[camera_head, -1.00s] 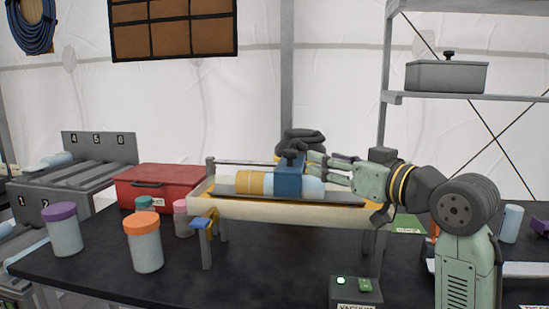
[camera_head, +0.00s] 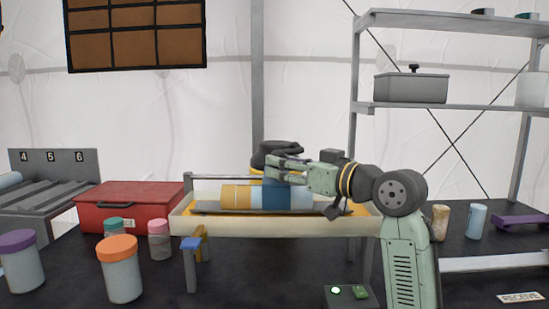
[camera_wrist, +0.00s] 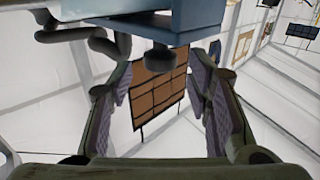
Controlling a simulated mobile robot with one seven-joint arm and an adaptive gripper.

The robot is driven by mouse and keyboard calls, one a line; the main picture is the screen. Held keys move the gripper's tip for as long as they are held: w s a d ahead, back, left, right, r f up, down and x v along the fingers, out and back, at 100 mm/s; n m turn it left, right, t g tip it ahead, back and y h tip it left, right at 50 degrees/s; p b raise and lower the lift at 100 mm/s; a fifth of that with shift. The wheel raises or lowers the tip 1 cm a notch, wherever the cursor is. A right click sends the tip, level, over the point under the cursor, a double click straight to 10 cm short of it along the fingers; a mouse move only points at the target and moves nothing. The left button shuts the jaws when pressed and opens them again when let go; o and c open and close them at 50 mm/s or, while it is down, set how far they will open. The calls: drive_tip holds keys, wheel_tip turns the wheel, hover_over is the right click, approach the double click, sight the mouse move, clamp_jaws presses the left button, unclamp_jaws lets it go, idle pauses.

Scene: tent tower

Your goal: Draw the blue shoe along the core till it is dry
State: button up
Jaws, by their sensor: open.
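The blue shoe (camera_head: 285,195) sits around the middle of the core in the head view. The core shows a tan part (camera_head: 236,197) to its left and a pale blue part (camera_head: 301,197) to its right. It lies in a long cream trough (camera_head: 280,228). My gripper (camera_head: 271,166) is open at the top of the shoe, with its fingers hiding the shoe's knob in that view. In the wrist view the shoe (camera_wrist: 190,18) is at the top, and its dark knob (camera_wrist: 161,58) hangs between my spread fingers, which hold nothing.
A red case (camera_head: 125,207) and several lidded jars, one orange-topped (camera_head: 121,275), stand left of the trough. A black bundle (camera_head: 275,150) is behind it. A control box (camera_head: 347,296) is at the front. A shelf with a grey bin (camera_head: 411,88) stands behind right.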

drive_tip(key=shift+p+x, duration=0.3)
drive_tip(key=shift+x, duration=1.4)
clamp_jaws()
